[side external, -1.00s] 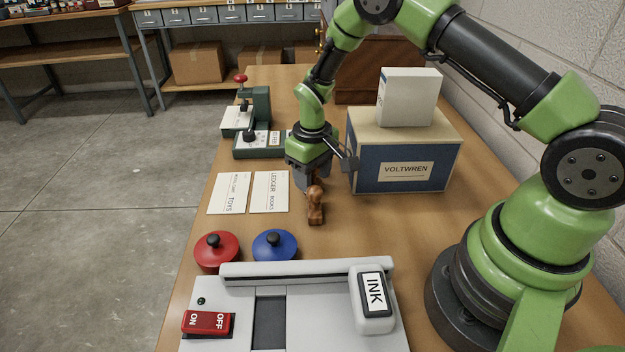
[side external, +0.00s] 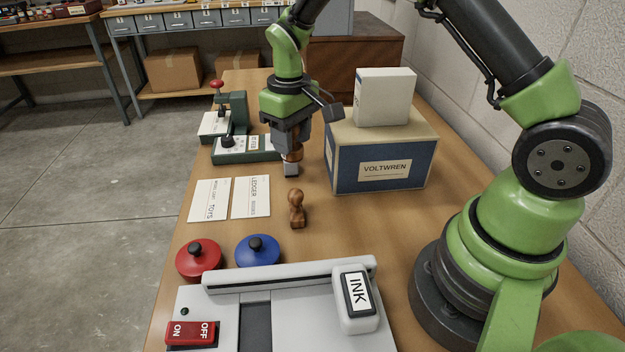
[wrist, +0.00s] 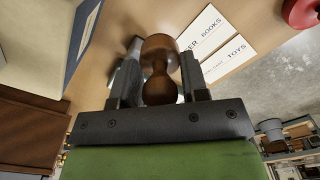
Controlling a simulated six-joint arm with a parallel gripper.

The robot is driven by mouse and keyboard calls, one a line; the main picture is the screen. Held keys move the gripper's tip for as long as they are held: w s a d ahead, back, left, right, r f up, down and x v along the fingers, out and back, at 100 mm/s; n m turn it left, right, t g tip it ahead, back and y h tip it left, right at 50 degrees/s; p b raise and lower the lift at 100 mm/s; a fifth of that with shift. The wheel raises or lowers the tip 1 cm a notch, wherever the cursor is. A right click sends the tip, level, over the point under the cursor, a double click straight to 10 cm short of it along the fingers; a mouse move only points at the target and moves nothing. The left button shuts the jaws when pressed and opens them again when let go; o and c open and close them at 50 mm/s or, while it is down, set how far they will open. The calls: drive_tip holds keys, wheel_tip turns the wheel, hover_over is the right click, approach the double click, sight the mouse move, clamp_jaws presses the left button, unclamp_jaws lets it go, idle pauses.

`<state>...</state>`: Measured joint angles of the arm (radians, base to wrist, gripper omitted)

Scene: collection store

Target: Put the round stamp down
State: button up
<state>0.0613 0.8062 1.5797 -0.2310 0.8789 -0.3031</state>
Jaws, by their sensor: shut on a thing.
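My gripper (side external: 292,168) is shut on a brown wooden stamp (side external: 295,155), held above the table by its knobbed handle. The handle shows between the fingers in the wrist view (wrist: 159,72). The stamp's base is mostly hidden, so I cannot tell its shape. A second wooden stamp (side external: 297,208) stands upright on the wooden table (side external: 345,232), nearer the side camera than my gripper and apart from it.
The VOLTWREN box (side external: 385,155), with a white carton (side external: 385,97) on top, stands close on the right. White cards (side external: 250,197) lie to the left. A green press (side external: 237,125) stands back left. Red (side external: 199,257) and blue (side external: 257,250) lidded pots stand in front.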

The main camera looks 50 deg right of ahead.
drive_tip(key=s+a+n, duration=0.2)
drive_tip(key=s+n, duration=0.2)
drive_tip(key=s, duration=1.2)
drive_tip(key=shift+r, duration=0.2)
wheel_tip(320, 180, down, 5)
drive_tip(key=shift+s+a+r, duration=0.1)
drive_tip(key=shift+s, duration=0.05)
drive_tip(key=shift+c, duration=1.4)
drive_tip(key=shift+f, duration=2.45)
clamp_jaws()
drive_tip(key=o, duration=1.2)
unclamp_jaws()
drive_tip(key=shift+r, duration=0.1)
